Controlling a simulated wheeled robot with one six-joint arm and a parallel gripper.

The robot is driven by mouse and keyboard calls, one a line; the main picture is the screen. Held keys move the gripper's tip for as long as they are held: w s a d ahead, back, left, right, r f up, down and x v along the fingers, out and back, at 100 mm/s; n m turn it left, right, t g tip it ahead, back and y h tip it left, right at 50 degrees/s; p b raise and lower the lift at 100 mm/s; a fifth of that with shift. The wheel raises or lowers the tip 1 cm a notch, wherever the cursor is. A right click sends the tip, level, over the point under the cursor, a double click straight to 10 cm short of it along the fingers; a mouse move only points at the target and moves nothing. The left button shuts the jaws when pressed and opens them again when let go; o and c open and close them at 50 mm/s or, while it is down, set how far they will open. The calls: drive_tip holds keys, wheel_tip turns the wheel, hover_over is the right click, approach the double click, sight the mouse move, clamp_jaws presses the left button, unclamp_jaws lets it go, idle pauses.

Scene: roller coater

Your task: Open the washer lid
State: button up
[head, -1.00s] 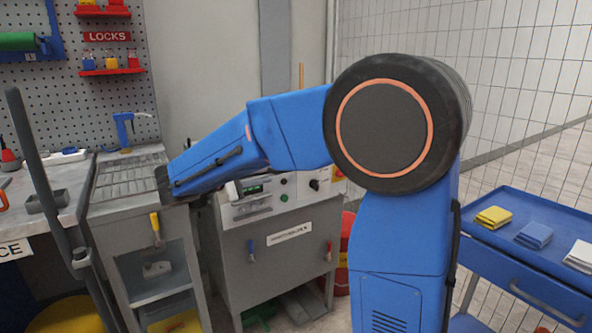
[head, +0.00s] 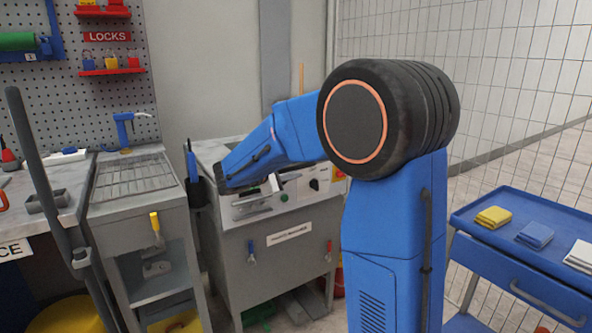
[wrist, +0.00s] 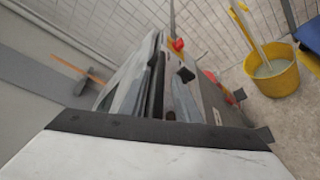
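The washer (head: 285,265) is a grey cabinet in the middle of the head view, with a sloped control panel on its upper front. Its flat light-grey top, the lid (head: 210,149), shows behind my forearm and looks closed; my arm hides much of it. A grey bar (head: 254,212) runs along the upper front at the left. The dark end of my arm, at my gripper (head: 221,180), is over the washer's front left. The fingers cannot be made out. The wrist view looks steeply along the washer (wrist: 205,100); a pale, dark-edged block fills the bottom.
A grey bench with a ribbed top (head: 132,176) stands left of the washer. A blue trolley (head: 520,240) with folded cloths is at right, before a mesh fence. The wrist view shows a yellow bucket (wrist: 273,82) with a mop on the floor.

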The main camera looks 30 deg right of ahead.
drive_tip(key=shift+x, duration=0.9)
clamp_jaws()
